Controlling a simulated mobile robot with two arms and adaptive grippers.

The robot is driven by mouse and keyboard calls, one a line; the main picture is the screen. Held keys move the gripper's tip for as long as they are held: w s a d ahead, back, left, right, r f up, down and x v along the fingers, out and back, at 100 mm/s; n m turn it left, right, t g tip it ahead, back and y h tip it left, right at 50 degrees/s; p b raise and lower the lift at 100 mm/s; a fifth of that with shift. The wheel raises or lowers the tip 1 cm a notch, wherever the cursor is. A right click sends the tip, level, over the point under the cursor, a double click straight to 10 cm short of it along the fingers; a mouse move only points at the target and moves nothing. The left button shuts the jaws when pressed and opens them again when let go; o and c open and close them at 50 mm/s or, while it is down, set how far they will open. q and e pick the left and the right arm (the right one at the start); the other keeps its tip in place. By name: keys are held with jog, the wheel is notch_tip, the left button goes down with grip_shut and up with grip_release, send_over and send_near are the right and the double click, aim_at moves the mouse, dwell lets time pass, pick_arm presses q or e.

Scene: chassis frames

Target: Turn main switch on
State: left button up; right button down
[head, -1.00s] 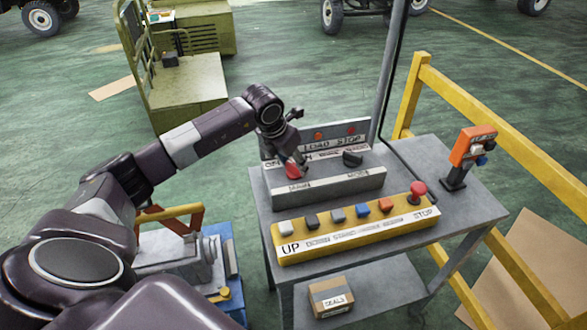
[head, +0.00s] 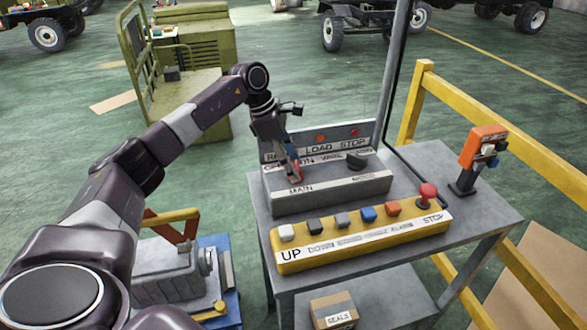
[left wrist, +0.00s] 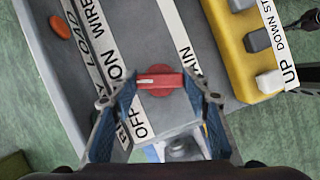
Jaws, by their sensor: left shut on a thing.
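The main switch is a red rotary knob (head: 298,174) on the grey control box (head: 345,190), above the MAIN label. It also shows in the left wrist view (left wrist: 160,81), its bar lying crosswise with a white mark toward the OFF and ON label strip. I cannot tell which setting it points to. My left gripper (head: 293,165) is down at the knob, shut on it, with one blue finger on each side in the left wrist view (left wrist: 160,100). The gripper partly hides the knob in the head view. My right gripper is not in view.
A black knob (head: 357,160) sits right of the switch on the same box. The yellow button box (head: 350,245) with a red stop button (head: 427,192) lies in front. An orange device (head: 483,145) stands at the table's right. A pole and yellow rail (head: 520,150) stand behind.

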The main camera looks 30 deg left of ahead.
pick_arm(q)
jog(key=m+g, duration=0.1)
jog(key=m, duration=0.1)
jog(key=m+g+b, duration=0.1)
jog(key=m, duration=0.1)
jog(key=shift+w+m+h, duration=0.2)
jog(key=shift+m+h, duration=0.1)
jog(key=shift+m, duration=0.1)
jog(key=shift+r, duration=0.1)
dwell(0.3)
jog(key=o, duration=1.2)
jog(key=shift+c, duration=0.2)
jog(key=shift+a, duration=0.1)
jog(key=v, duration=1.2)
